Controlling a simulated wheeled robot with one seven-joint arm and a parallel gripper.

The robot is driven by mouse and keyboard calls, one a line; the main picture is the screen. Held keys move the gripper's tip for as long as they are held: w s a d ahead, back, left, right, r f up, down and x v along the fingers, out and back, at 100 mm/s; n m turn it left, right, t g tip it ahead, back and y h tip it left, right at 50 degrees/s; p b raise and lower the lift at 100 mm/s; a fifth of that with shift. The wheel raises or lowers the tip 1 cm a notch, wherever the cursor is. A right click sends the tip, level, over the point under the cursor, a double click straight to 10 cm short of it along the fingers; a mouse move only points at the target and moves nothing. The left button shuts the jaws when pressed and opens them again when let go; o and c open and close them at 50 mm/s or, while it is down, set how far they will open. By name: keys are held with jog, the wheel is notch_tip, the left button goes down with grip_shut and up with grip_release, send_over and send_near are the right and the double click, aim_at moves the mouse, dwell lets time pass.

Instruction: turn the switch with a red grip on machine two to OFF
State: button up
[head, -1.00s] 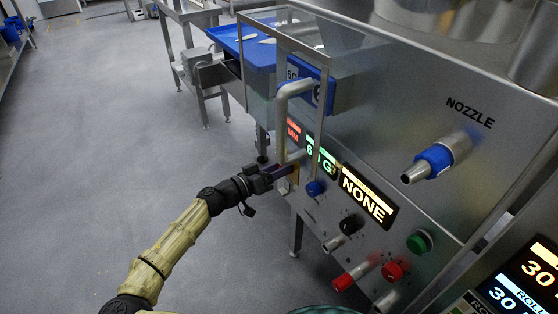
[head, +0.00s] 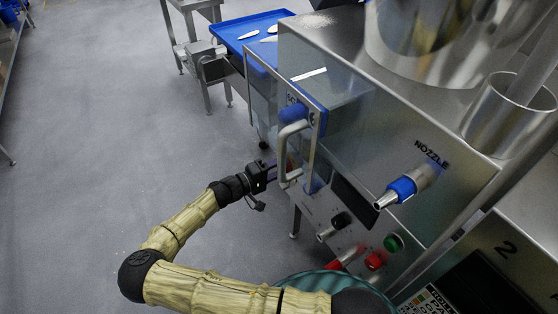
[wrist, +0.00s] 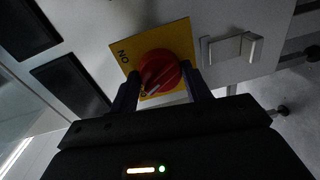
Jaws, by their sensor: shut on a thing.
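The switch's red grip (wrist: 160,72) sits on a yellow plate (wrist: 180,36) in the wrist view. "ON" is printed at the plate's upper left. The pale mark on the grip points to the lower left, away from "ON", toward lettering that is mostly hidden. My gripper (wrist: 163,88) is shut on the red grip, one dark finger on each side. In the head view my gripper (head: 274,170) is at the left edge of the steel machine front (head: 345,215), below the bent handle. The switch is not clear there.
A bent handle (head: 288,148) juts out just above my gripper. The nozzle (head: 402,190), green knob (head: 393,242) and red knob (head: 375,261) stick out to the right. Dark display panels (wrist: 70,85) lie beside the switch. Floor on the left is clear.

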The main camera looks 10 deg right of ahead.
jog(key=shift+w+n+p, duration=0.1)
jog(key=shift+n+p, duration=1)
jog(key=shift+n, duration=0.3)
jog(key=o, duration=1)
jog(key=shift+c, duration=0.2)
jog(key=shift+a, duration=0.1)
jog(key=p+v, duration=0.1)
jog(key=v, duration=1.6)
jog(key=shift+a, duration=0.2)
jog(key=shift+w+f, duration=0.15)
